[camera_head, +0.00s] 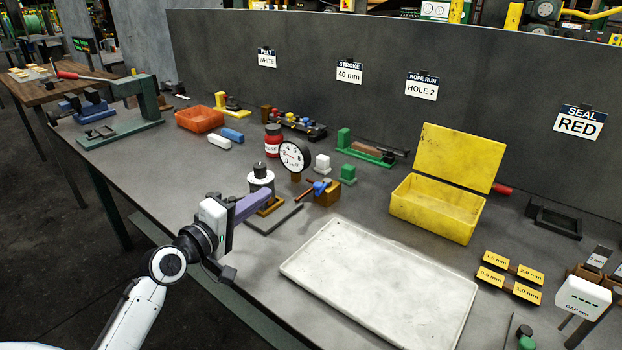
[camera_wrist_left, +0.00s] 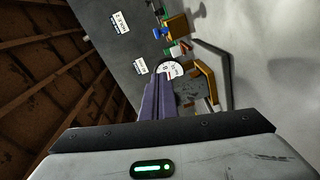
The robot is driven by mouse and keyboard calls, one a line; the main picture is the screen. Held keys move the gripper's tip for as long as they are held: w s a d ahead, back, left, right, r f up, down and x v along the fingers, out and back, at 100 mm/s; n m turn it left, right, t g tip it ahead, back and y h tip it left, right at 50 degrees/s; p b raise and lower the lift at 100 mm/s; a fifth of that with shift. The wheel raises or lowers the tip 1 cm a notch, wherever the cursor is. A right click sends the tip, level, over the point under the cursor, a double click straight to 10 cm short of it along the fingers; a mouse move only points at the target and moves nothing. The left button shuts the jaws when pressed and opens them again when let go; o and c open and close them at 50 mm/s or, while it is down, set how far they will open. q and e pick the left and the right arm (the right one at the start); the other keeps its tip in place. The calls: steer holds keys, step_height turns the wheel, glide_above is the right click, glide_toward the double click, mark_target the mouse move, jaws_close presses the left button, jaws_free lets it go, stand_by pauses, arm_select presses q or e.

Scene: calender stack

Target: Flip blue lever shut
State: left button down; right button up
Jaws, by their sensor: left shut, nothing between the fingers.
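The blue lever (camera_head: 321,187) sits on a small wooden block (camera_head: 328,196) near the middle of the table, with a thin red rod beside it. My left gripper (camera_head: 266,194) comes in from the left, its purple fingers shut and empty. In the head view the fingertips lie left of the lever, apart from it, overlapping a white spool on a wooden base (camera_head: 262,178). In the left wrist view the shut fingers (camera_wrist_left: 160,88) point toward the dial gauge (camera_wrist_left: 172,70). The lever's exact angle is too small to tell. My right gripper is not in view.
The dial gauge (camera_head: 294,156) and a red jar (camera_head: 273,141) stand behind the spool. A white tray (camera_head: 380,285) lies in front, and an open yellow box (camera_head: 433,210) stands to the right. A white block (camera_head: 322,164) and green block (camera_head: 348,174) are behind the lever.

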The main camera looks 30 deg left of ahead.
arm_select(q)
steer(key=w, duration=0.9)
steer(key=shift+a+f, duration=0.1)
steer(key=shift+f, duration=0.1)
steer(key=d, duration=0.1)
steer(key=w+d+p, duration=0.1)
steer(key=d, duration=0.1)
steer(key=shift+w+f, duration=0.2)
steer(key=shift+f, duration=0.15)
steer(key=shift+w+d+f+p, duration=0.1)
steer(key=shift+d+f+p, duration=0.1)
steer(key=shift+d+p, duration=0.15)
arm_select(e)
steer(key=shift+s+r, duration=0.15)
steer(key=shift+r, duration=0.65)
arm_select(q)
steer(key=shift+w+d, duration=0.1)
steer(key=shift+d, duration=0.1)
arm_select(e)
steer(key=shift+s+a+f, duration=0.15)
